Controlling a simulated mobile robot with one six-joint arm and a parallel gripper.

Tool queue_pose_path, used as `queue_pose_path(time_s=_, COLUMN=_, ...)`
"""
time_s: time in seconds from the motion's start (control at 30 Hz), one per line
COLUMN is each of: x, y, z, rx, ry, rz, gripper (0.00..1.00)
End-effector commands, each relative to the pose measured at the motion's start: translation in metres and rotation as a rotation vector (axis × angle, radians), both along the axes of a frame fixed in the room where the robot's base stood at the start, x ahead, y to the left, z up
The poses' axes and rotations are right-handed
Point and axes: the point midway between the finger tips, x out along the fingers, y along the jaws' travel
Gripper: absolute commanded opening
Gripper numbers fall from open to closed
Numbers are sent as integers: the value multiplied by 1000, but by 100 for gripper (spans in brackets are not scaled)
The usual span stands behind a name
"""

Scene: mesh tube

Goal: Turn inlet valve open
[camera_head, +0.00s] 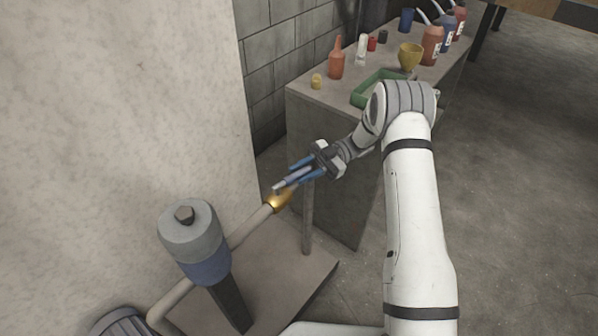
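A brass valve body (280,201) sits on a grey pipe near the middle of the picture. A thin grey lever (282,186), seemingly the valve's handle, extends from above the brass toward my gripper. My gripper (297,173) is just above and right of the brass, reaching in from the right. Its two blue fingers are apart, with the grey lever between them. I cannot tell whether the fingers touch the lever. The lever's far end is hidden by the gripper.
A grey cylinder with a blue band (203,245) stands at the lower left beside the pipe. A vertical post (307,220) rises from a low plate (292,283). A counter (310,97) behind carries bottles, a yellow cup and a green tray. A wall fills the left; open floor lies right.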

Motion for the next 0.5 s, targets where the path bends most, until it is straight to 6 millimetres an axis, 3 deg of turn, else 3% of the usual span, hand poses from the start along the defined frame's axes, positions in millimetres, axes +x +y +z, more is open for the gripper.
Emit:
queue_pose_path(time_s=0.13, x=-1, y=0, z=-1, rx=0, ry=3, rz=2, gripper=41)
queue_pose_path(time_s=0.37, x=-2, y=0, z=0, rx=-1, ry=3, rz=4, gripper=41)
queue_pose_path(time_s=0.5, x=-1, y=0, z=10, rx=0, ry=2, rz=4, gripper=41)
